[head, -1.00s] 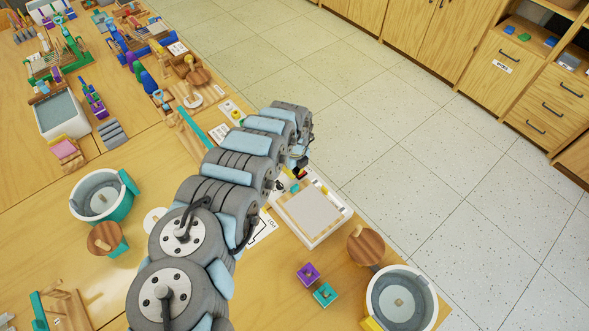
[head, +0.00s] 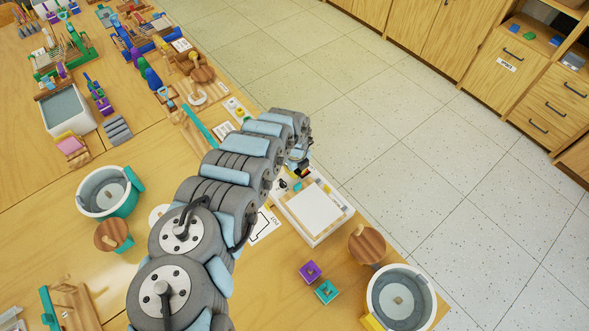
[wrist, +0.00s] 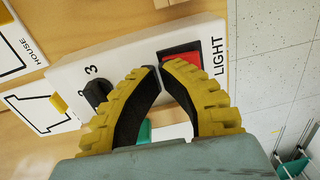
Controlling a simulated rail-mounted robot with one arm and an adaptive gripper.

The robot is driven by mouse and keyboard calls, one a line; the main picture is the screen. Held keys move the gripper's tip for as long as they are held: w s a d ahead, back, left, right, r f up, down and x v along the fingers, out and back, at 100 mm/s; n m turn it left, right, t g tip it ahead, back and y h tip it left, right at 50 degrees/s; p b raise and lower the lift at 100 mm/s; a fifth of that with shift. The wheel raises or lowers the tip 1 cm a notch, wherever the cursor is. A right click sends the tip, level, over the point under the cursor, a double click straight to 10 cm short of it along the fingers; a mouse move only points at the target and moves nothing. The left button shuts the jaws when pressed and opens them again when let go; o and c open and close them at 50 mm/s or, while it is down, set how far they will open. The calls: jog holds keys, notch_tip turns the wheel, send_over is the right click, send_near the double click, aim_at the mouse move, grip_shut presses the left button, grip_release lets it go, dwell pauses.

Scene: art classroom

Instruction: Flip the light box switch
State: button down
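The light box (head: 311,211) stands at the table's right edge in the head view, its panel bright white. In the wrist view, the light box's white control face (wrist: 130,58) carries a red switch (wrist: 183,60) beside the word LIGHT, and a black knob (wrist: 97,93) near the number 3. My gripper (wrist: 160,70) has its two yellow and black fingers bent together, tips meeting or nearly so, with nothing seen between them. The tips are at the switch's lower left edge in the wrist view and hide part of it. I cannot tell whether they touch it.
Printed cards (wrist: 38,108) lie beside the light box. A wooden stool-like piece (head: 366,244), purple (head: 310,271) and teal (head: 326,291) blocks and a round tub (head: 400,298) stand nearby. The floor beyond the table edge is clear.

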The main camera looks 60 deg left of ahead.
jog(key=shift+r+p, duration=0.75)
jog(key=shift+r, duration=0.05)
jog(key=r+p, duration=0.2)
jog(key=p, duration=0.1)
jog(key=r+p, duration=0.1)
jog(key=r, duration=0.1)
jog(key=shift+s+d, duration=0.15)
jog(key=shift+s, duration=0.2)
jog(key=shift+s+r, duration=0.15)
jog(key=shift+r, duration=0.7)
notch_tip(320, 180, up, 8)
jog(key=s+p, duration=0.1)
jog(key=shift+s+d+p, duration=0.15)
jog(key=shift+s+p, duration=0.15)
